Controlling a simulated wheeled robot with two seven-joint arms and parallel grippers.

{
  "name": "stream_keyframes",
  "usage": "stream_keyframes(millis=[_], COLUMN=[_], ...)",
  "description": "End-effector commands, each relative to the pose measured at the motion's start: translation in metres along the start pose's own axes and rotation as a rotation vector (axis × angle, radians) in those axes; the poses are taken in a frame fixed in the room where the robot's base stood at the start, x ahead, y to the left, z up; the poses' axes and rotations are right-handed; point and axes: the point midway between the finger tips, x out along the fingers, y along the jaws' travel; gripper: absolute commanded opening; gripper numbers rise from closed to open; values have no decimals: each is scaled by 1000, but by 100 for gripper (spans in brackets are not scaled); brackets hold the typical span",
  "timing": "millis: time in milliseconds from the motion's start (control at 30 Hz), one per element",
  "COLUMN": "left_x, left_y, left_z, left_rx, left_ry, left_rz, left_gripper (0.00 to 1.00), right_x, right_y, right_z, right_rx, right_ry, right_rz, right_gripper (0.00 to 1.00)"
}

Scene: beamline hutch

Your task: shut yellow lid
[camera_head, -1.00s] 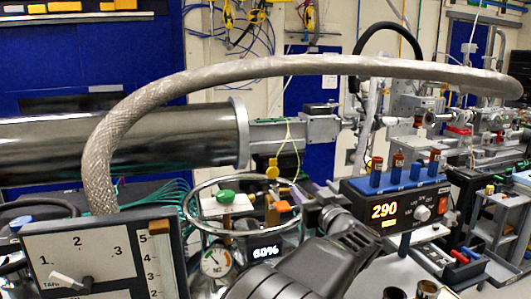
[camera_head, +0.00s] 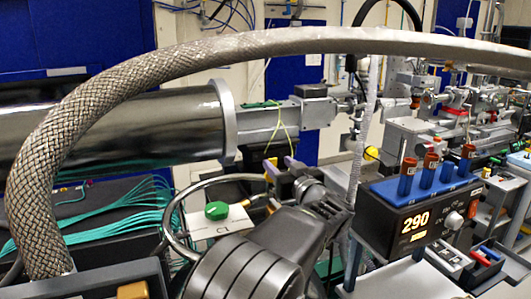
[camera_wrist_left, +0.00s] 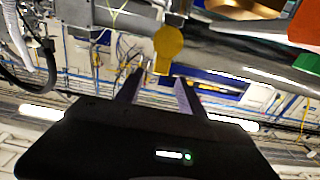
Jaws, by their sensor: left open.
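A small yellow piece, which looks like the yellow lid (camera_head: 271,168), shows just beside my left gripper (camera_head: 282,168) in the head view. The gripper and wrist hide most of what lies under it. In the left wrist view the yellow lid (camera_wrist_left: 168,50) hangs just past the fingertips of my left gripper (camera_wrist_left: 158,84). The fingers are apart with nothing clearly held between them. I cannot tell whether they touch the lid. My right gripper is not in view.
A braided hose (camera_head: 110,95) arches across the front. A steel cylinder (camera_head: 110,125) lies behind.

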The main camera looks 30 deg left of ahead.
Motion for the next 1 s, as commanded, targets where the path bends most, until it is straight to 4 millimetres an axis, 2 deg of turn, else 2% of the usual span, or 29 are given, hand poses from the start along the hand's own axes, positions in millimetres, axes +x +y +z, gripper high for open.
stream_keyframes(millis=[267, 367, 700, 800, 1000], left_x=[5, 14, 65, 74, 78], left_y=[0, -1, -1, -1, 0], left_z=[0, -1, -2, -1, 0], left_rx=[1, 2, 3, 1, 0], left_ry=[0, 1, 2, 1, 0], left_rz=[-1, -3, -3, -2, 1], left_gripper=[45, 45, 45, 45, 45], right_x=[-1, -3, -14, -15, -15], right_y=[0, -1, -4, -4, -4], right_z=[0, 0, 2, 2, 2], right_rx=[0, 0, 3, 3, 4], right_ry=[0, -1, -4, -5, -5], right_rz=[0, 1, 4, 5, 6], right_gripper=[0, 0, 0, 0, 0])
